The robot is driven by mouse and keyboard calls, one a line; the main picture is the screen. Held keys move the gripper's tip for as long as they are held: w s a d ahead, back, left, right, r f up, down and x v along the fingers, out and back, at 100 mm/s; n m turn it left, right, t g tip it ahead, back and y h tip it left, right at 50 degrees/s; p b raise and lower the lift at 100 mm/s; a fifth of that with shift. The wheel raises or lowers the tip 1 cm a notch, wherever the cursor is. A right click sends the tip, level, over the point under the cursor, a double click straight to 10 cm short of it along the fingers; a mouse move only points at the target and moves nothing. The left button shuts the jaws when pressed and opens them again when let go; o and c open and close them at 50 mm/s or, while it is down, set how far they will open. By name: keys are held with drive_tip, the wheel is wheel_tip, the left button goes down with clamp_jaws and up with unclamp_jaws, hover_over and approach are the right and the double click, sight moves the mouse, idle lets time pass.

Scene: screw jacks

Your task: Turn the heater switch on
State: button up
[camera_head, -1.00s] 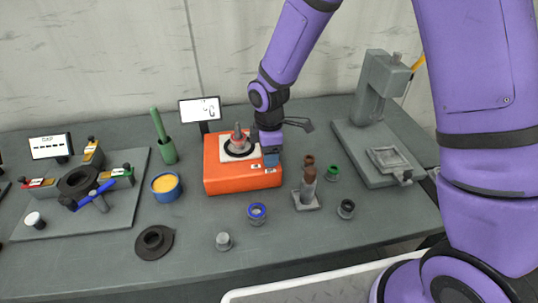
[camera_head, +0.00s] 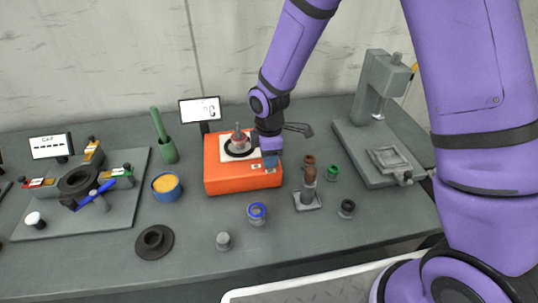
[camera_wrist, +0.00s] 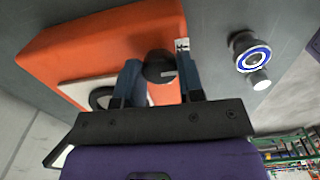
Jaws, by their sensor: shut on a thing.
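The heater is an orange box (camera_head: 240,186) with a white top plate, standing mid-table in the head view; its orange side also shows in the wrist view (camera_wrist: 95,45). My gripper (camera_head: 270,160) is at the heater's right front top edge. In the wrist view my gripper's blue fingers (camera_wrist: 160,75) stand on either side of a round black knob, the heater switch (camera_wrist: 158,66), and are shut on it. A small white label with a dark mark sits beside the knob. In the head view the knob is hidden behind the fingers.
A pointed grey part (camera_head: 238,134) stands on the heater's plate, and a display (camera_head: 200,109) behind it. A brown-topped post (camera_head: 308,187), a blue-ringed part (camera_head: 257,212) and small cups stand to the right and front. A grey press (camera_head: 377,95) is at back right.

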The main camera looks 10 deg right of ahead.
drive_tip(key=m, duration=0.4)
drive_tip(key=shift+m, duration=0.4)
drive_tip(key=m, duration=0.4)
drive_tip(key=shift+m, duration=0.3)
drive_tip(key=m, duration=0.4)
drive_tip(key=shift+m, duration=2.1)
drive_tip(key=o, duration=0.9)
drive_tip(key=shift+r, duration=0.1)
